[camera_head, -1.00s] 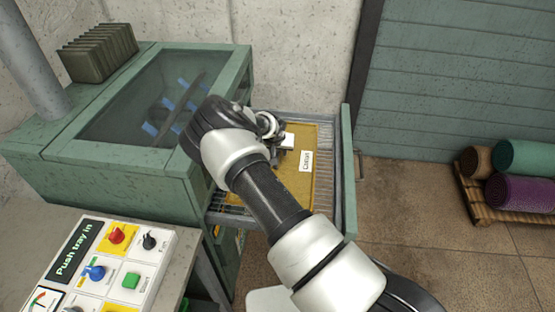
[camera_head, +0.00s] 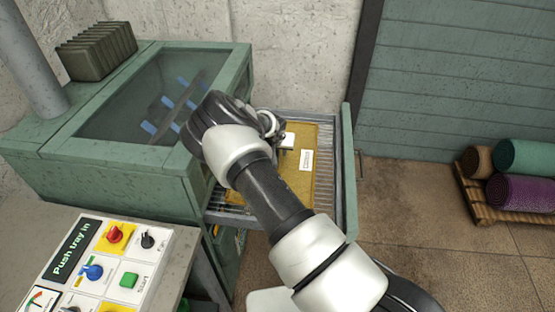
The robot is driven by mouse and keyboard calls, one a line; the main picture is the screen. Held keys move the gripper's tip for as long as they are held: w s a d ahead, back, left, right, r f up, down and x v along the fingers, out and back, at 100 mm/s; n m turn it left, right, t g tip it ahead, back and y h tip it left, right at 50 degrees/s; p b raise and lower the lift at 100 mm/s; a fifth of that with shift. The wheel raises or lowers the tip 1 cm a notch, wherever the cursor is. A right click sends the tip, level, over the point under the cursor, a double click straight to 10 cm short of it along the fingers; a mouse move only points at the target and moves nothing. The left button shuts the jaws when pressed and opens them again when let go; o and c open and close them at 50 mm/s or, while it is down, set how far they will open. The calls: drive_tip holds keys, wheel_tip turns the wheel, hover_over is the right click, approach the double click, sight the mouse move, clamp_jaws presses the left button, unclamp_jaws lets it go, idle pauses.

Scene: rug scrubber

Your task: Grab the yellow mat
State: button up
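The yellow mat (camera_head: 298,183) lies flat in the pulled-out tray (camera_head: 330,205) of the green machine. A white label (camera_head: 306,160) sits on its surface. My arm reaches over the tray from the lower right and covers the mat's left and near parts. My gripper (camera_head: 284,142) is over the far left part of the mat, mostly hidden behind my own wrist. I cannot see its fingertips clearly, nor whether they touch the mat.
The green machine (camera_head: 120,165) with a glass top stands left of the tray. A control panel (camera_head: 110,265) with buttons is at the lower left. Rolled rugs (camera_head: 525,158) lie on a wooden pallet (camera_head: 478,205) at the right. The floor between is clear.

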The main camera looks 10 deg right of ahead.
drive_tip(key=shift+c, duration=0.2)
clamp_jaws()
drive_tip(key=shift+r, duration=0.1)
idle(1.2)
